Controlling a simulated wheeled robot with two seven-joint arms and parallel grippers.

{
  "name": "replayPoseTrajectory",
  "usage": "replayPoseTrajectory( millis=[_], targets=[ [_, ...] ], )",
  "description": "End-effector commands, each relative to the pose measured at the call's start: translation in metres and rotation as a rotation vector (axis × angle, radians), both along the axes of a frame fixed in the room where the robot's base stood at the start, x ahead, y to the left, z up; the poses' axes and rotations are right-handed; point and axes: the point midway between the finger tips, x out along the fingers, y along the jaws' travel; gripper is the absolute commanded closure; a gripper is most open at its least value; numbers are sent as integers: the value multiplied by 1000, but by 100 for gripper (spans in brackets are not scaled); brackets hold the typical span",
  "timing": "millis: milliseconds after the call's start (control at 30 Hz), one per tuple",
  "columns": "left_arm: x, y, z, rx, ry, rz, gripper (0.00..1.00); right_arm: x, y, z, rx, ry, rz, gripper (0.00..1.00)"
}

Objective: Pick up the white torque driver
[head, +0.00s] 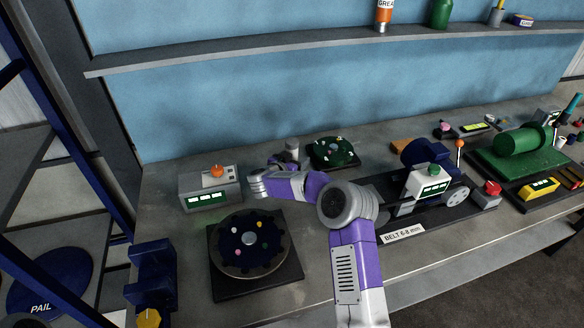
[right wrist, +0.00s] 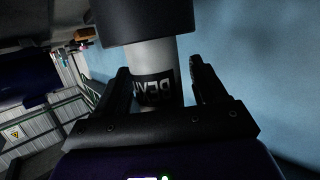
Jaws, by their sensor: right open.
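A pale cylinder with a wide black end (right wrist: 152,62) and a black lettered band stands between the fingers in the right wrist view; it may be the white torque driver, but I cannot tell for sure. My right gripper (right wrist: 161,80) is open, one finger on each side of it, with no clear grip on it. In the head view the right gripper (head: 272,164) is over the back of the bench, and a small grey-white cylinder (head: 292,149) shows just behind it. My left gripper is not in view.
A grey box with an orange knob (head: 209,186) is left of the gripper. A dark round disc on a plate (head: 249,243) lies in front, and a green disc (head: 334,152) lies behind. A belt machine (head: 430,184) stands right. A shelf (head: 240,52) runs above.

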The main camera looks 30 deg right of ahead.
Motion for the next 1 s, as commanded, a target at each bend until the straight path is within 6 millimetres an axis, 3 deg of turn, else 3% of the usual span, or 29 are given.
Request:
replayPoseTrajectory(
  millis=[133, 467, 767, 1000],
  targets=[
    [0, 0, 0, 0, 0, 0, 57, 0, 0, 0, 0, 1, 0, 32],
    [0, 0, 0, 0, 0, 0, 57, 0, 0, 0, 1, 1, 0, 83],
    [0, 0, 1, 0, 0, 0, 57, 0, 0, 7, -3, -5, 0, 85],
    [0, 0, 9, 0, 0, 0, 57, 1, 0, 46, -5, -8, 1, 85]
  ],
)
